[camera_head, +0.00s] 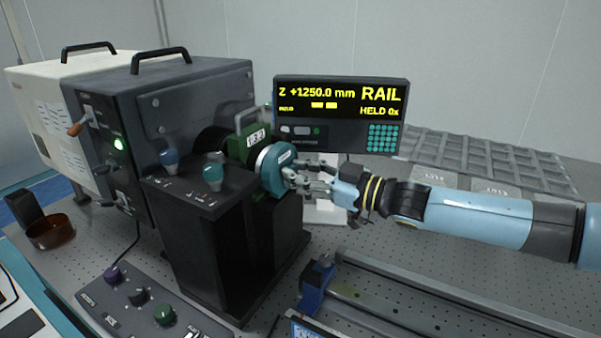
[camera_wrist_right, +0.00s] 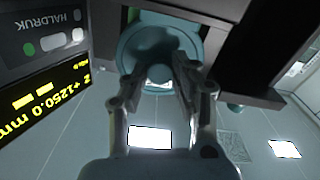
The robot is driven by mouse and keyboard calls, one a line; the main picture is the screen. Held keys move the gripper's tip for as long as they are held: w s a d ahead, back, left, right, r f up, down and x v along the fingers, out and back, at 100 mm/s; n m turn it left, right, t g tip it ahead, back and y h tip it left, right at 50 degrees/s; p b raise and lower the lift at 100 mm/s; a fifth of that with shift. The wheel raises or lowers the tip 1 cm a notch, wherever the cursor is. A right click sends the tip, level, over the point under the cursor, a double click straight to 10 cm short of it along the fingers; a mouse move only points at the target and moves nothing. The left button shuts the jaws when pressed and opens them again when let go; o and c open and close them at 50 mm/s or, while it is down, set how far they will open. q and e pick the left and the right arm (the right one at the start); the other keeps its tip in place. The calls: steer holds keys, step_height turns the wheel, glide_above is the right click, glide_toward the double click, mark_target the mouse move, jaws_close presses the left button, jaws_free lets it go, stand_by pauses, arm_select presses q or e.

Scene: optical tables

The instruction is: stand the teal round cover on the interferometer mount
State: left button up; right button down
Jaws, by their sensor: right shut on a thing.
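The teal round cover (camera_head: 277,171) stands on edge at the front of the dark mount (camera_head: 284,222), beside the green block (camera_head: 247,143). My right gripper (camera_head: 296,177) comes in from the right and is shut on the cover. In the right wrist view the cover (camera_wrist_right: 158,45) is between the finger tips (camera_wrist_right: 156,82) and partly hidden by them. I cannot tell whether the cover is seated on the mount or only touching it. My left gripper is not in view.
A black box with two knobs (camera_head: 205,205) stands just left of the mount. The display (camera_head: 340,115) reading RAIL is behind the gripper. A rail (camera_head: 400,290) runs along the right front. A brown dish (camera_head: 51,231) and a knob panel (camera_head: 150,300) are at the left front.

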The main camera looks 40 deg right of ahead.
steer(key=shift+f, duration=0.1)
steer(key=shift+c, duration=0.8)
jaws_free()
steer(key=p+v, duration=0.6)
steer(key=v, duration=0.2)
stand_by(0.3)
stand_by(0.6)
